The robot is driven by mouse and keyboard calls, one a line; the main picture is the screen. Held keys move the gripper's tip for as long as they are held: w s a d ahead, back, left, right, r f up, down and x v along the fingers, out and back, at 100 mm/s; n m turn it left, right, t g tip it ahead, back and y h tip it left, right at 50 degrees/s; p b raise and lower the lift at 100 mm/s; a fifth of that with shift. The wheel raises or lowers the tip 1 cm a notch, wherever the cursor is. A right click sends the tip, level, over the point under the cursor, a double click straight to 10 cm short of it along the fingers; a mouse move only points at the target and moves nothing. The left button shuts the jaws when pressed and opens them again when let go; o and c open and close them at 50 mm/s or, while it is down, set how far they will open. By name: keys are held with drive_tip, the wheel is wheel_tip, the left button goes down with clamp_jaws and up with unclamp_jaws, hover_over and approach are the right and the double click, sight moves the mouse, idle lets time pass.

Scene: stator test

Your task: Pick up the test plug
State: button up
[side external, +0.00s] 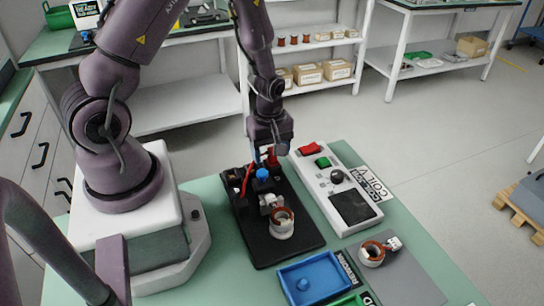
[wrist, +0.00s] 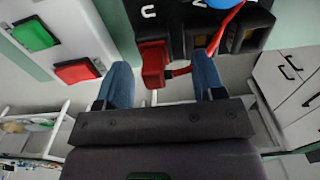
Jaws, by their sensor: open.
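My gripper (wrist: 162,72) is open, its two blue fingers on either side of a red block-shaped plug (wrist: 153,62) in the wrist view. The plug sits at the edge of a black fixture with a red wire beside it; the fingers appear apart from it. In the side external view my gripper (side external: 268,154) is low over the far end of the black fixture board (side external: 290,245), and red (side external: 272,158) shows at the fingers. Whether the plug is seated in a socket is hidden.
On the board are a blue knob (side external: 262,174) and a stator (side external: 281,223) with copper windings. A white tester (side external: 345,180) with red and green buttons stands to the right. A blue tray (side external: 335,264) and another stator (side external: 372,253) on a grey mat (side external: 410,285) are nearer the front.

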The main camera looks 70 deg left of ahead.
sight(270, 149)
drive_tip(key=shift+c, duration=0.4)
drive_tip(key=c, duration=0.9)
drive_tip(key=shift+r, duration=0.1)
wheel_tip(270, 149, up, 9)
drive_tip(key=shift+f, duration=0.15)
drive_tip(key=shift+s+f, duration=0.85)
drive_tip(key=shift+f, duration=0.25)
drive_tip(key=shift+s+f, duration=0.85)
drive_tip(key=shift+f, duration=0.25)
drive_tip(key=shift+s+f, duration=0.85)
drive_tip(key=shift+f, duration=0.25)
